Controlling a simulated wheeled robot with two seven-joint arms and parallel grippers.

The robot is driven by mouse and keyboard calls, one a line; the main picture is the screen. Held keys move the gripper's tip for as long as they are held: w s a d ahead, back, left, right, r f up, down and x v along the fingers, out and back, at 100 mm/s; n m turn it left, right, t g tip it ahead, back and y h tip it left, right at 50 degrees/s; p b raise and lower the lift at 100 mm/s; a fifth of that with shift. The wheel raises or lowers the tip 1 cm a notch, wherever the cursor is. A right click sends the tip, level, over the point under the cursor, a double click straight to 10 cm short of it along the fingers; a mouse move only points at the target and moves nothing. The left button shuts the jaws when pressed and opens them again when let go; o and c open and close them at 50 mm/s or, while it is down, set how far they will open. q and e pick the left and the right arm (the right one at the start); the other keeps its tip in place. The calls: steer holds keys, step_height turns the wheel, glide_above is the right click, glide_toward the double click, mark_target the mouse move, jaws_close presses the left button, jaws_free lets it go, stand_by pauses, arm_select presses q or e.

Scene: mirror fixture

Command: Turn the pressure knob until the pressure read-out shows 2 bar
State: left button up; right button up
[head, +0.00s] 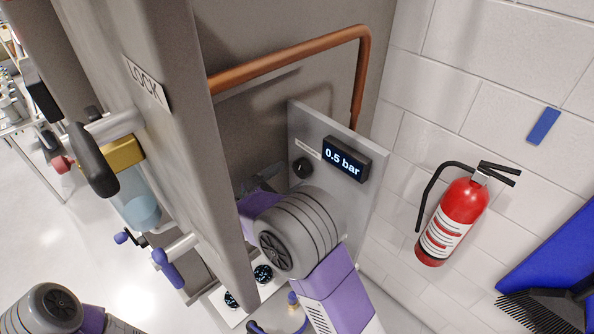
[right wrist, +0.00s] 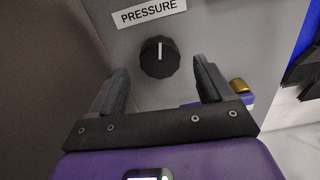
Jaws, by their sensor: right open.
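The black round pressure knob (right wrist: 159,57) sits on a grey panel below a "PRESSURE" label (right wrist: 149,12) in the right wrist view. Its white mark points straight up there. The knob (head: 302,168) also shows in the head view, left of the read-out. The pressure read-out (head: 345,159) shows 0.5 bar. My right gripper (right wrist: 161,75) is open and empty. Its two fingers point toward the panel, one to each lower side of the knob, and appear apart from it. In the head view my right arm hides much of this gripper. My left gripper is not in view.
A tall grey panel edge marked "LOCK" (head: 146,80) stands left of my right arm. A copper pipe (head: 290,57) runs above the knob's panel (head: 308,122). A red fire extinguisher (head: 453,220) hangs on the white wall at right. A brass-coloured part (right wrist: 239,86) is beside the right finger.

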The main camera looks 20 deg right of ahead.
mark_target(298, 171)
steer(key=shift+x, duration=1.8)
steer(key=c, duration=1)
steer(key=shift+f+m+b, duration=0.2)
steer(key=shift+m+b, duration=0.9)
steer(key=shift+m, duration=0.3)
steer(key=shift+c, duration=0.2)
steer(key=m+b, duration=0.3)
steer(key=shift+f+m, duration=0.1)
steer(key=shift+m, duration=0.2)
steer(key=m+b, duration=0.8)
steer(key=b, duration=0.1)
steer(key=shift+m, duration=0.4)
steer(key=shift+r+m+b, duration=0.2)
steer(key=shift+m+b, duration=1)
steer(key=shift+b, duration=0.1)
